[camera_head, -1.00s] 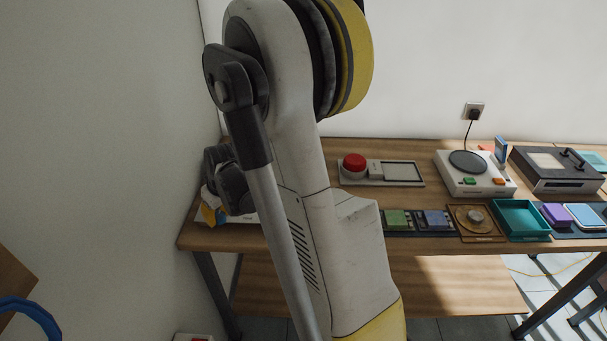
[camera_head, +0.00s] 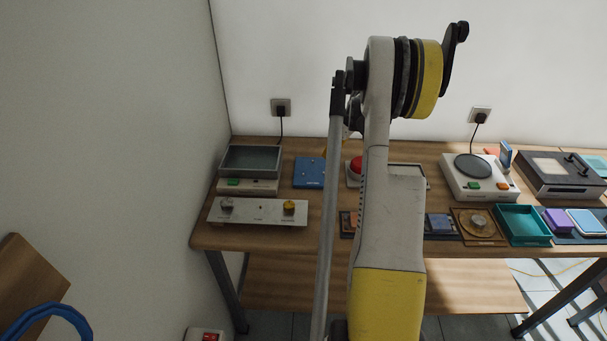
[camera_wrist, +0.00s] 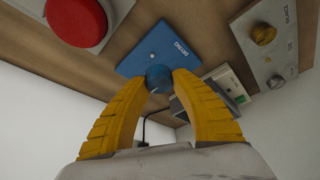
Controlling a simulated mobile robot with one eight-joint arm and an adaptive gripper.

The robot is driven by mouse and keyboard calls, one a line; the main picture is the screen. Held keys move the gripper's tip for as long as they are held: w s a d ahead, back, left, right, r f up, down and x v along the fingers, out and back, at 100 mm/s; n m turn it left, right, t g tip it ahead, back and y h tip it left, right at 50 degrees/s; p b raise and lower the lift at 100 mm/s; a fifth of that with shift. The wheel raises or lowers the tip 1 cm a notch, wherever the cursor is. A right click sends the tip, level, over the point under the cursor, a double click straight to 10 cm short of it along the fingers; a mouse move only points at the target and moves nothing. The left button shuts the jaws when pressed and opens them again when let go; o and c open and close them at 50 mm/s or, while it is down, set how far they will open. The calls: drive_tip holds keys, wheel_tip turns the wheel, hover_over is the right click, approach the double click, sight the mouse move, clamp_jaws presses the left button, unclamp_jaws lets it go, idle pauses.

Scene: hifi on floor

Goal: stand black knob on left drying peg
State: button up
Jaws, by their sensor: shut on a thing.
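My gripper (camera_wrist: 159,84) is shut on a small round knob (camera_wrist: 158,76), which looks dark blue in the wrist view; I take it for the task's black knob. It is held between the yellow fingertips. Beyond it is a blue plate (camera_wrist: 150,45) with white lettering, probably the drying plate. The blue plate also shows on the table in the head view (camera_head: 309,173). The knob overlaps the plate's edge in the wrist view, and the gap between them is unclear. I cannot make out the left peg clearly. In the head view my arm hides most of the gripper.
A white panel (camera_head: 258,212) with a grey and a yellow knob lies at the front left. Behind it is a grey-tray device (camera_head: 250,160). A red button (camera_wrist: 80,18) is beside the blue plate. A wall closes the left side.

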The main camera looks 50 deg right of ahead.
drive_tip(key=shift+s+d, duration=0.35)
drive_tip(key=shift+d, duration=0.1)
drive_tip(key=shift+w+f, duration=0.15)
drive_tip(key=shift+w, duration=0.05)
drive_tip(key=b, duration=0.2)
hover_over(301, 174)
drive_tip(key=s, duration=0.1)
wheel_tip(301, 174, down, 7)
drive_tip(key=shift+r, duration=0.2)
drive_tip(key=shift+a+f+b, duration=0.1)
drive_tip(key=shift+f+b, duration=0.7)
drive_tip(key=shift+f, duration=1.15)
drive_tip(key=shift+f, duration=0.15)
drive_tip(key=o, duration=0.9)
